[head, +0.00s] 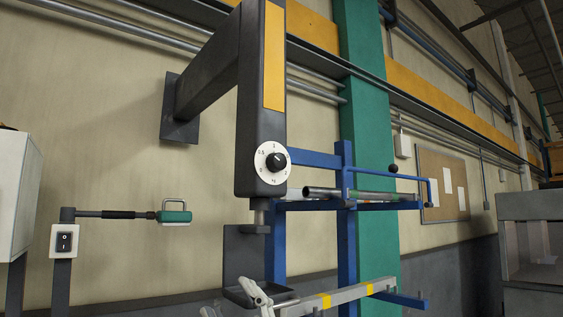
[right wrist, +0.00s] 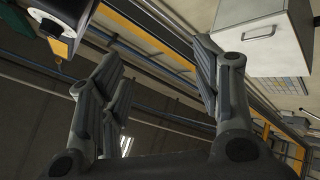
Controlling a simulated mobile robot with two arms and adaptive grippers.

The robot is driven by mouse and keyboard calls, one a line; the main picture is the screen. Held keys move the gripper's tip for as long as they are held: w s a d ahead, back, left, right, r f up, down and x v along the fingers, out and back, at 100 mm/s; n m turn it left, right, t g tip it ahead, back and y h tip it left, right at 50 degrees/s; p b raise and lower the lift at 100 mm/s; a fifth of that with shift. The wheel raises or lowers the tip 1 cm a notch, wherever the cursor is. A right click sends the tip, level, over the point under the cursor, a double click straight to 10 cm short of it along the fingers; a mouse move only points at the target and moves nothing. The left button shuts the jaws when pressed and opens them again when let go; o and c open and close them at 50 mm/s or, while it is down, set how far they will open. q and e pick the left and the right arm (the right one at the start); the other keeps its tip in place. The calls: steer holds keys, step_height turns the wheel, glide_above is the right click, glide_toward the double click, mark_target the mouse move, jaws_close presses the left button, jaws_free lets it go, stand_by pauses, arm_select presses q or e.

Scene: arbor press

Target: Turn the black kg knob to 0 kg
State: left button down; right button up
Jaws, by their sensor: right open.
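The black kg knob (head: 276,161) sits at the centre of a round white dial (head: 264,166) on the lower front of the dark press column. The dial has small numbers around it and "kg" at the bottom. My left gripper is out of view.
The press column (head: 262,95) hangs from a wall arm. A green-ended tool (head: 174,216) and a switch box (head: 64,240) stand at left. Space in front of the dial looks clear.

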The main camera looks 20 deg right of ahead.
steer(key=a+r+n+g+y, duration=0.1)
steer(key=a+r+n+g, duration=0.1)
steer(key=r+n+g, duration=0.4)
steer(key=a+r+n+g+y, duration=0.25)
steer(key=r+n+g, duration=0.25)
steer(key=r+n, duration=0.3)
steer(key=m+t+h+p, duration=0.6)
steer(key=h, duration=0.7)
glide_toward(280, 161)
steer(key=x, duration=0.8)
steer(key=shift+w+r, duration=0.15)
steer(key=shift+w, duration=0.1)
steer(key=shift+w+a+f, duration=0.2)
steer(key=shift+w, duration=0.4)
steer(key=c, duration=1)
steer(key=shift+n, duration=0.3)
steer(key=shift+c, duration=0.2)
